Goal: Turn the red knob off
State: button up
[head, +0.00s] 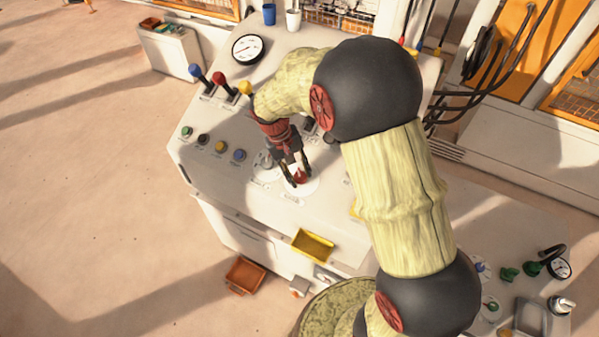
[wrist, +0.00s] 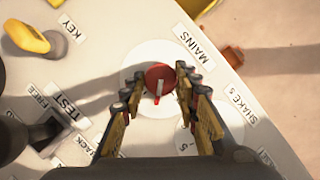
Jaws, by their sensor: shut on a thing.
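The red knob (wrist: 160,79) sits on a round white plate (wrist: 134,60) beside the label MAINS in the wrist view. In the head view the red knob (head: 300,177) shows at the front part of the white console. My gripper (wrist: 160,88) has one finger on each side of the knob and is shut on it; it also shows in the head view (head: 293,181), pointing down at the console. The knob's far side is partly hidden by the fingers.
Blue, red and yellow-topped levers (head: 219,79) stand at the console's back left, with several push buttons (head: 221,147) in front. A grey knob (head: 263,160) is just left of my gripper. A yellow tray (head: 313,245) is at the console's front. My arm covers the console's right side.

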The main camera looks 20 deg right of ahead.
jog(key=n+h, duration=0.2)
jog(key=n, duration=0.3)
jog(key=shift+a, duration=0.2)
jog(key=shift+a+n+t+h, duration=0.15)
jog(key=shift+n+h, duration=0.35)
jog(key=shift+n, duration=0.65)
jog(key=shift+d+n+t+h, duration=0.1)
jog(key=shift+n+t+h, duration=0.3)
jog(key=shift+n, duration=0.75)
jog(key=o, duration=1.1)
jog(key=shift+f, duration=0.1)
jog(key=shift+o, duration=0.2)
jog(key=shift+a, duration=0.1)
jog(key=v, duration=1.2)
jog(key=shift+f, duration=0.1)
